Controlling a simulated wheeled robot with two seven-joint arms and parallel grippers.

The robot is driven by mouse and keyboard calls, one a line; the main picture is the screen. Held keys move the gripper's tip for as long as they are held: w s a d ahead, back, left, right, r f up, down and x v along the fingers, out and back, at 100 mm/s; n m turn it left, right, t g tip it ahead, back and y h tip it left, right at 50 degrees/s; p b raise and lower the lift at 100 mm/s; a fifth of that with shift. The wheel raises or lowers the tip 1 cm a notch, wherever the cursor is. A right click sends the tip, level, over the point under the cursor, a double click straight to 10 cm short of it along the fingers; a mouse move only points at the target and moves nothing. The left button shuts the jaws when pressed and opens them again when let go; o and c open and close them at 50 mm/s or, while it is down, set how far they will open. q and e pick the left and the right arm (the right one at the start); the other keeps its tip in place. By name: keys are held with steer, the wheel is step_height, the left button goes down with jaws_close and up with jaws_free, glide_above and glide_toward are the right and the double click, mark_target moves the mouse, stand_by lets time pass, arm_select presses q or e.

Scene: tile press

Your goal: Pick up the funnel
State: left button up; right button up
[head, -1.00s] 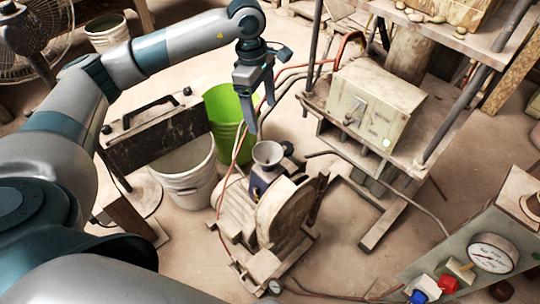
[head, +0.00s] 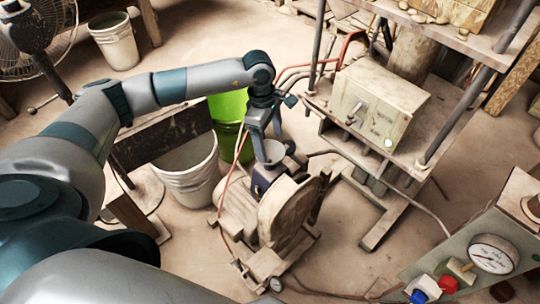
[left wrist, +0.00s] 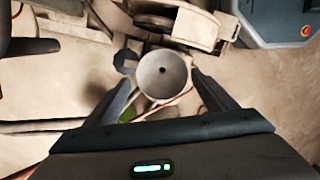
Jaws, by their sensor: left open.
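The funnel (head: 273,150) is a grey cone, wide mouth up, on top of the dusty machine in the middle of the head view. In the left wrist view the funnel (left wrist: 162,75) shows its round mouth and dark centre hole, just beyond the fingertips and between their lines. My left gripper (head: 265,150) points down at the funnel, its fingers partly overlapping it in the head view. In the left wrist view the left gripper (left wrist: 166,82) is open, with nothing held between its fingers. I cannot tell whether a finger touches the funnel. My right gripper is not in view.
The dusty machine (head: 285,217) stands below the funnel. A green bucket (head: 226,106) and a white bucket (head: 189,173) stand to its left. A metal box (head: 385,98) on a stand is to the right. Hoses run close by the gripper. A gauge panel (head: 493,254) is front right.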

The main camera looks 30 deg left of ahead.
mark_target(272, 160)
arm_select(q)
steer(key=shift+f, duration=0.2)
steer(key=f, duration=0.3)
steer(key=shift+s+f, duration=0.25)
steer(key=shift+f, duration=0.1)
steer(key=shift+d+f, duration=0.15)
steer(key=shift+f, duration=0.5)
steer(key=shift+c, duration=0.3)
steer(key=c, duration=0.8)
steer(key=shift+c, duration=0.2)
steer(key=shift+w+r, duration=0.1)
steer(key=shift+r, duration=0.05)
